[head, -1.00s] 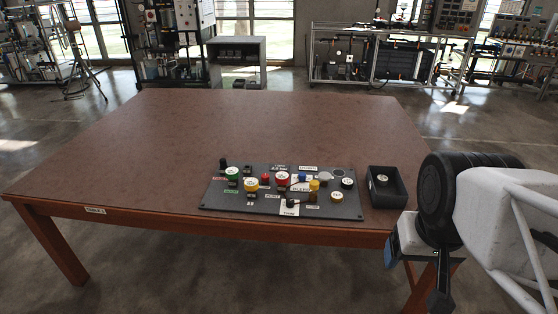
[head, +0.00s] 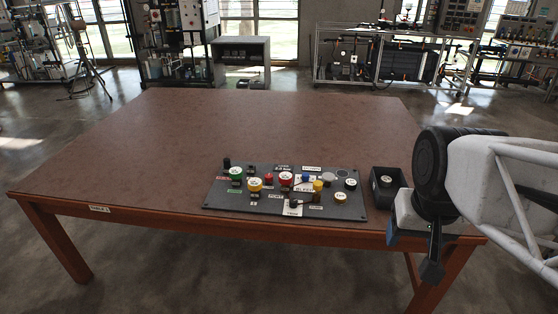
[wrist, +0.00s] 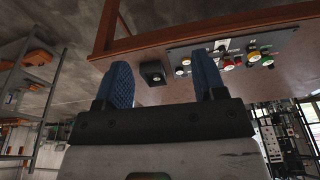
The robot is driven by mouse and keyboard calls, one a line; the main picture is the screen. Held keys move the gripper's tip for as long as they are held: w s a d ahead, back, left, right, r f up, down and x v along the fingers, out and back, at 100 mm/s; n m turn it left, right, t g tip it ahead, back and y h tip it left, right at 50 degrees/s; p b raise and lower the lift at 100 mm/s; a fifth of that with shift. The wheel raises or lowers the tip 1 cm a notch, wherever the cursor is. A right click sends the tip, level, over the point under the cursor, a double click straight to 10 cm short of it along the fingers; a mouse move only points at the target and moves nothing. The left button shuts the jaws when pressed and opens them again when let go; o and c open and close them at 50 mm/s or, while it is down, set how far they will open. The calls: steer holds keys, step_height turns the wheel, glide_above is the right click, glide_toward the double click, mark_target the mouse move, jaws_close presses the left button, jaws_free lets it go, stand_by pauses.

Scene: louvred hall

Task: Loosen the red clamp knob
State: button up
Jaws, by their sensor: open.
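A dark panel (head: 225,203) with several knobs lies near the front edge of the table. A larger red knob with a pale face (head: 286,179) sits near its middle, and a smaller red knob (head: 269,180) is just left of it. The labels are too small to read, so I cannot tell which is the clamp knob. Red also shows on the panel in the wrist view (wrist: 228,65). My gripper (wrist: 165,80) is open and empty, with two blue-padded fingers apart. In the head view it hangs at the table's front right corner, right of the panel and apart from it.
A small black open box (head: 376,202) holding a pale-topped round piece (head: 387,180) stands between the panel and my arm. Green, yellow and blue controls crowd the red knobs. The brown table (head: 270,125) is clear behind and left of the panel.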

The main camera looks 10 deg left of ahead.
steer(key=w+a+r+m, duration=0.1)
steer(key=w+a, duration=0.1)
steer(key=w, duration=0.7)
steer(key=w+a+r+m, duration=0.1)
steer(key=w+a, duration=0.2)
steer(key=w, duration=0.5)
steer(key=m+g, duration=0.3)
steer(key=m, duration=0.3)
glide_above(269, 175)
steer(key=f, duration=2.8)
steer(key=shift+s+a, duration=0.1)
steer(key=shift+s, duration=0.1)
steer(key=shift+f, duration=0.1)
steer(key=shift+f, duration=4)
steer(key=shift+f, duration=0.1)
